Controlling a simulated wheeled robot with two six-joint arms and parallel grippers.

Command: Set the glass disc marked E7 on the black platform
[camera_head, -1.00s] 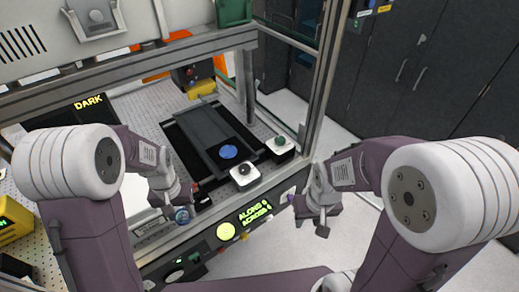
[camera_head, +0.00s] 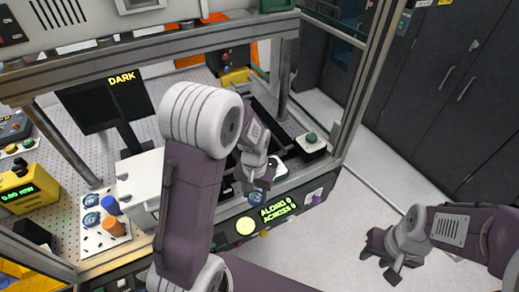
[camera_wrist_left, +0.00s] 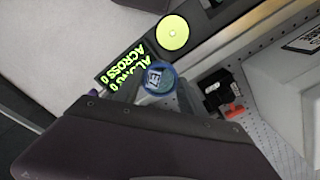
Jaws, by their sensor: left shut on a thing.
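The glass disc marked E7 (camera_wrist_left: 158,79) is a blue-rimmed disc with a pale label, between my left gripper's fingers (camera_wrist_left: 157,92) in the left wrist view. In the head view, my left gripper (camera_head: 257,186) is shut on this disc (camera_head: 257,197) and holds it above the machine's front edge, near the ALONG/ACROSS display. The black platform is mostly hidden behind my left arm; only dark rails (camera_head: 268,117) show beside it. My right gripper (camera_head: 384,256) is empty and open, apart from the bench at lower right.
Other discs (camera_head: 91,210) sit on a white plate at left, beside blue and orange cylinders. A metal frame post (camera_head: 362,85) stands at right.

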